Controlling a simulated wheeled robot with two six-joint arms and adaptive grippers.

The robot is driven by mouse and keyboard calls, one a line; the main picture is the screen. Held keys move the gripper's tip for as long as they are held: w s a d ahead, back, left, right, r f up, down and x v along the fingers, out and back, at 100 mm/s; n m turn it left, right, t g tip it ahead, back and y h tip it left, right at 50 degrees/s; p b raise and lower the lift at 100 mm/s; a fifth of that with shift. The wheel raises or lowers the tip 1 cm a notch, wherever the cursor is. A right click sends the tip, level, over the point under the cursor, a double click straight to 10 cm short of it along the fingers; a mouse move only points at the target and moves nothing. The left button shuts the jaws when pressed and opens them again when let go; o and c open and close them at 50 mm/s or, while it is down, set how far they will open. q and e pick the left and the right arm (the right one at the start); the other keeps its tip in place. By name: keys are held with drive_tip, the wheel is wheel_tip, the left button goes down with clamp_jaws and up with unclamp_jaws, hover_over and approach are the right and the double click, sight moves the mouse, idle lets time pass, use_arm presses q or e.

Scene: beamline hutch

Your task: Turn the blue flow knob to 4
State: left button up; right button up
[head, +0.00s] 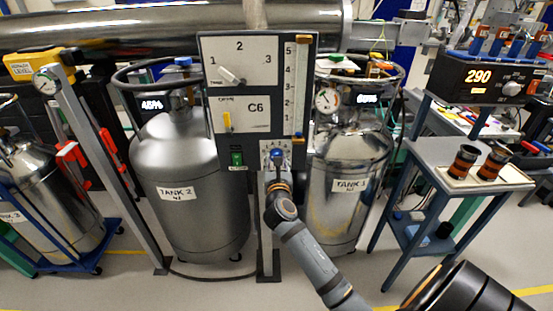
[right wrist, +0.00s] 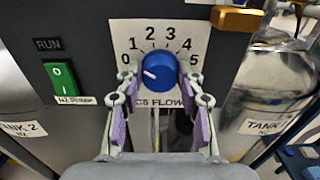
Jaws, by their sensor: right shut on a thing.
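The blue flow knob (right wrist: 158,72) sits on a white dial plate marked 0 to 5, labelled "C6 FLOW", on the dark panel. Its white mark is at the left side, pointing left and slightly down, on the 0 side of the scale. In the head view the knob (head: 277,154) is small at the panel's bottom. My right gripper (right wrist: 160,88) has its purple-padded fingers on either side of the knob, shut on it. In the head view the right gripper (head: 278,168) is at the knob, partly hidden by its wrist. My left gripper is not in view.
A green RUN switch (right wrist: 61,82) is left of the knob. A brass-coloured part (right wrist: 237,18) juts out at the upper right. Tank 2 (head: 185,165) and another tank (head: 345,165) flank the panel (head: 215,55). A side table (head: 415,155) stands at the right.

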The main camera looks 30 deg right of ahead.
drive_tip(key=shift+s+d+f+m+b, duration=0.15)
drive_tip(key=shift+m+b, duration=0.95)
drive_tip(key=shift+m, duration=4.05)
drive_tip(key=shift+w+a+f+m+b, duration=0.1)
drive_tip(key=shift+m+b, duration=1)
drive_tip(key=shift+m, duration=4.05)
drive_tip(key=o, duration=1.2)
drive_tip(key=shift+d, duration=0.1)
